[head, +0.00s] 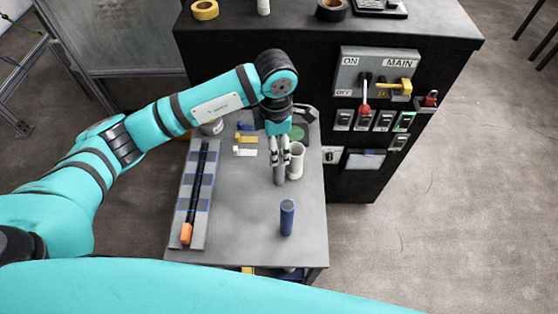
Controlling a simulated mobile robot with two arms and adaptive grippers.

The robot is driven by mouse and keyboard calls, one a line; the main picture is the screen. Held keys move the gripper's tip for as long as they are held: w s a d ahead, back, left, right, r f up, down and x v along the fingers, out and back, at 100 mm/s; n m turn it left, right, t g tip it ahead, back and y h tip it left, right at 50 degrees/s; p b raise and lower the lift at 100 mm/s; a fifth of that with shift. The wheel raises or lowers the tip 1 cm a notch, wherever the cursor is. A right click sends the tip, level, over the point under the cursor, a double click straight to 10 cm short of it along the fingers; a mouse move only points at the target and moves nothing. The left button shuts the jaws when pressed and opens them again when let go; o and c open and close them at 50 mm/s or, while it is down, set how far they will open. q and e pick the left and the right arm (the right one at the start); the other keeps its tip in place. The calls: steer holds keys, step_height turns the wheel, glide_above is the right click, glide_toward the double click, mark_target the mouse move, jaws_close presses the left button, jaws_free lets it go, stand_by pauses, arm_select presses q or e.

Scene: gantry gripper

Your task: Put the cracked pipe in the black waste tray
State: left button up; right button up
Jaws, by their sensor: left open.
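My left gripper (280,168) points down over the middle of the grey table (250,220). Its jaws are open. A white pipe-like cylinder (297,161) stands upright close to the right of the fingers; I cannot tell whether they touch. A short blue cylinder (287,218) stands upright nearer the front. I see no crack on either, so I cannot tell which is the cracked pipe. No black waste tray can be made out clearly. My right gripper is not in view.
A long black rod with an orange end (194,205) lies on a grey rack at the left. Yellow (246,138) and white small parts lie behind. A black cabinet with a switch panel (376,72) borders the table at the right. The table's front middle is clear.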

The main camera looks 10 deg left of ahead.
arm_select(q)
step_height(320, 180, down, 4)
steer(key=shift+d+f+p, duration=0.1)
steer(key=shift+d+p, duration=0.05)
steer(key=shift+p, duration=0.55)
steer(key=shift+w, duration=0.1)
jaws_close()
